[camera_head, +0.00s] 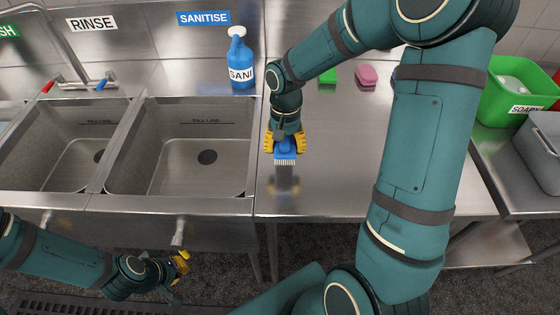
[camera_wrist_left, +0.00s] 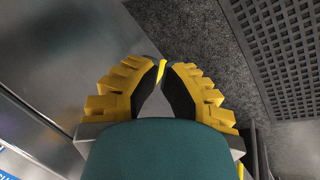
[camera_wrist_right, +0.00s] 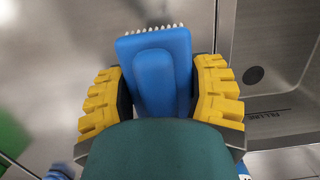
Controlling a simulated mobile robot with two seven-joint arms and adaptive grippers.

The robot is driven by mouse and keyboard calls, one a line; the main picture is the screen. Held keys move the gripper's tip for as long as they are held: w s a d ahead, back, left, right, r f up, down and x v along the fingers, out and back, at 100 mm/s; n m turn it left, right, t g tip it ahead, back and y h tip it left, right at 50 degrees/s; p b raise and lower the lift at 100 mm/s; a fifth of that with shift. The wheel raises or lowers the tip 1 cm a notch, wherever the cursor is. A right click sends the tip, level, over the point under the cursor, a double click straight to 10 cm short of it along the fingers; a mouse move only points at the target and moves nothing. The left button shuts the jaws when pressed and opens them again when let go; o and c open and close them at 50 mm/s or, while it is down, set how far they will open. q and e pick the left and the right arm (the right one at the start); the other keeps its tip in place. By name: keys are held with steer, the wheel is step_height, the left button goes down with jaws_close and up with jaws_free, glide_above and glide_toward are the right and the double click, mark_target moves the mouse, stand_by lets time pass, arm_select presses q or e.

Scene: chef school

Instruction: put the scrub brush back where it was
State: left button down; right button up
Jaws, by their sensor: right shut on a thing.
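The scrub brush (camera_head: 286,149) is blue with white bristles. My right gripper (camera_head: 285,143) is shut on it, with its yellow fingers on either side, over the left part of the steel counter (camera_head: 340,180), just right of the sinks. The right wrist view shows the blue brush (camera_wrist_right: 155,70) between the two fingers, bristles at the far end. A reflection shows on the steel below it; I cannot tell whether the brush touches the counter. My left gripper (camera_head: 180,267) is low in front of the sinks, empty, its fingertips together in the left wrist view (camera_wrist_left: 163,70).
A green sponge (camera_head: 329,76) and a pink sponge (camera_head: 366,76) lie at the back of the counter. A blue sanitiser bottle (camera_head: 240,62) stands behind the right sink (camera_head: 190,135). A green soapy tub (camera_head: 512,92) is at the right. The counter's front middle is clear.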

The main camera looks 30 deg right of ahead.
mark_target(284, 167)
steer(key=shift+f+b, duration=0.4)
steer(key=shift+f, duration=2.55)
steer(key=shift+f, duration=0.2)
steer(key=o, duration=1.2)
steer(key=shift+o, duration=0.2)
steer(key=shift+r, duration=0.1)
